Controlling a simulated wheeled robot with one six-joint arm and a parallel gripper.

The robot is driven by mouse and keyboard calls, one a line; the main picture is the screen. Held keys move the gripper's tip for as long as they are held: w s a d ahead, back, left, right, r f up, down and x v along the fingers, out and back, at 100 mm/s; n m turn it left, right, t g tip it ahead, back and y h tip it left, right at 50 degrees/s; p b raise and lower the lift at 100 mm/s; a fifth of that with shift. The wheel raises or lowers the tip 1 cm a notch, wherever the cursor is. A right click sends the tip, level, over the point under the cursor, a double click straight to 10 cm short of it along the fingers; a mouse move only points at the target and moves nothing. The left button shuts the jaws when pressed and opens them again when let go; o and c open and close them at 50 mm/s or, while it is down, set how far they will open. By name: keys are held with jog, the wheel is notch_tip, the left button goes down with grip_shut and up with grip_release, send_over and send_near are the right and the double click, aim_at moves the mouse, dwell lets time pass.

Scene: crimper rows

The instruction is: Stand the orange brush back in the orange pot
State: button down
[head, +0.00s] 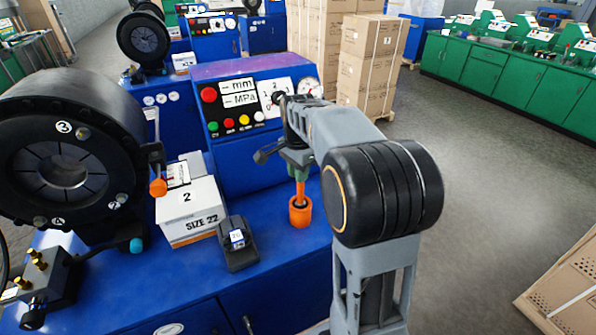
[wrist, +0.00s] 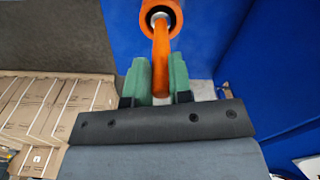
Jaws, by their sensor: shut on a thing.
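The orange brush (head: 300,188) is upright in my gripper (head: 298,174), below the wrist. The green fingers of my gripper (wrist: 157,68) are shut on the brush's handle (wrist: 161,52) in the wrist view. The orange pot (head: 300,214) stands on the blue bench top, directly under the brush. In the wrist view the pot's rim (wrist: 178,18) surrounds the brush's far end. The lower end of the brush is at or in the pot's mouth; I cannot tell how deep it is or whether it touches the bottom.
A black crimper head (head: 62,160) stands at the left. A white box marked SIZE 22 (head: 190,212) and a small dark device (head: 238,245) are left of the pot. The blue control panel (head: 240,105) rises behind. Bench top around the pot is clear.

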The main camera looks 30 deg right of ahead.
jog(key=shift+f+b, duration=0.5)
jog(key=shift+f, duration=0.3)
jog(key=c, duration=0.9)
grip_release()
jog(key=shift+c, duration=0.2)
jog(key=shift+r, duration=0.15)
notch_tip(320, 180, up, 14)
jog(key=p, duration=0.1)
jog(key=shift+f, duration=0.2)
